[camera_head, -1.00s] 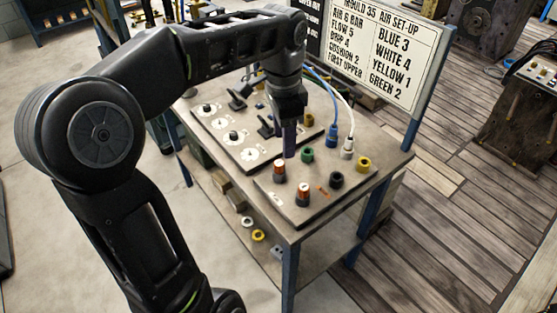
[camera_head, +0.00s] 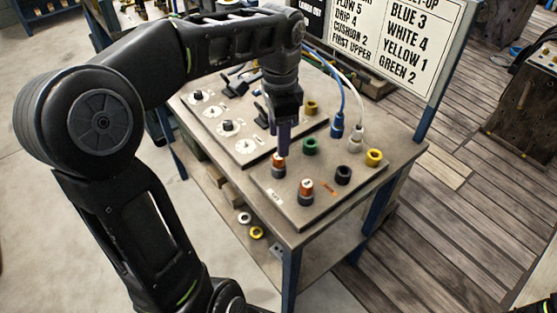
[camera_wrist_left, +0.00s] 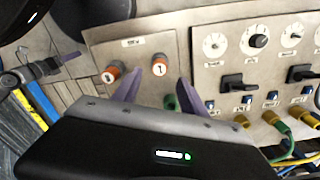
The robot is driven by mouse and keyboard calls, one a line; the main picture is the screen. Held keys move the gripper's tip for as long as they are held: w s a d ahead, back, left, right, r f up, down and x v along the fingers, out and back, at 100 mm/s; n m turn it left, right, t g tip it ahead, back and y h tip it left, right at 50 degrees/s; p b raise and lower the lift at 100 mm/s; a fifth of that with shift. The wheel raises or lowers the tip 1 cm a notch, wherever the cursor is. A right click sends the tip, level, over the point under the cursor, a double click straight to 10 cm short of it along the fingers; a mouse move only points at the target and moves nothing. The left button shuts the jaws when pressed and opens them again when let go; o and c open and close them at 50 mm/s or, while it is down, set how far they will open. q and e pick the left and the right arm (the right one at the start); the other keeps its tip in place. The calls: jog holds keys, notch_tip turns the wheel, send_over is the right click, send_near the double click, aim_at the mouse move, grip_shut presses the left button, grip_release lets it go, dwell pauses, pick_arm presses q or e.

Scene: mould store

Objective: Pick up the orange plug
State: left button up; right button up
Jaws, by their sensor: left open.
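Two orange plugs with dark bases stand upright on the front panel: a rear one (camera_head: 278,167) and a front one (camera_head: 306,189). In the left wrist view the orange plugs (camera_wrist_left: 159,66) (camera_wrist_left: 112,71) stand side by side, with pale marked tops. My left gripper (camera_head: 284,148) points down over the rear plug and hides part of it. In the left wrist view the purple fingers of the left gripper (camera_wrist_left: 157,90) are apart, with the right-hand plug in line with the gap. Contact is not visible. What looks like my right gripper (camera_wrist_left: 62,62) shows at that view's left; its jaw opening is unclear.
Green (camera_head: 310,145), black (camera_head: 343,174) and yellow (camera_head: 374,157) fittings stand close by. Blue (camera_head: 337,126) and white (camera_head: 355,139) plugs trail hoses. A dial panel (camera_head: 217,126) lies beside them. A sign (camera_head: 400,40) stands behind the bench.

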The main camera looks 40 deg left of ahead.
aim_at(279, 163)
pick_arm(q)
jog(key=shift+f, duration=0.3)
jog(key=shift+f+p, duration=0.3)
jog(key=shift+f, duration=2.3)
grip_shut()
